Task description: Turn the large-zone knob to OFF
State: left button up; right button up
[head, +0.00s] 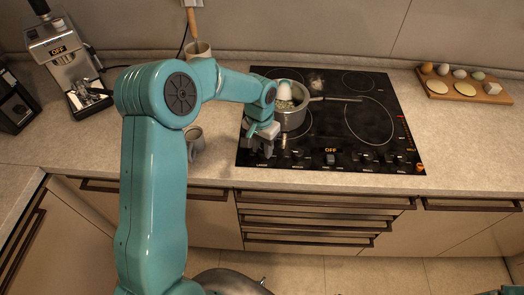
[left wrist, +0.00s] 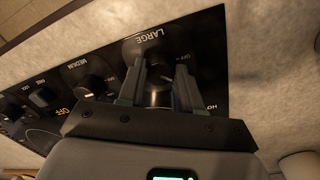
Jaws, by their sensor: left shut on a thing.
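The large-zone knob (left wrist: 150,50) is at the left end of the cooktop's control row, with the word LARGE printed beside it in the left wrist view. My left gripper (left wrist: 158,88) has its fingers on both sides of the knob and is shut on it. In the head view my left gripper (head: 260,146) reaches down at the front left corner of the black cooktop (head: 350,155) and hides the knob. An OFF mark shows beside the knob in the left wrist view; the knob's exact pointer direction cannot be told.
A pot (head: 292,118) with a long handle stands on the cooktop, close behind my left gripper. A small cup (head: 195,140) stands left of the cooktop. The medium knob (left wrist: 92,87) is beside the large one. A board with eggs (head: 470,88) is at right.

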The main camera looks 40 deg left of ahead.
pick_arm(q)
jog(key=n+b, duration=0.1)
jog(key=n, duration=0.1)
jog(key=n+b, duration=0.2)
jog(key=shift+w+f+n, duration=0.15)
jog(key=shift+n, duration=0.15)
jog(key=shift+n+t+b, duration=0.3)
jog(key=shift+n+b, duration=0.7)
jog(key=shift+n, duration=0.6)
jog(key=shift+a+r+n, duration=0.1)
jog(key=shift+r+n, duration=0.15)
jog(key=shift+n, duration=0.05)
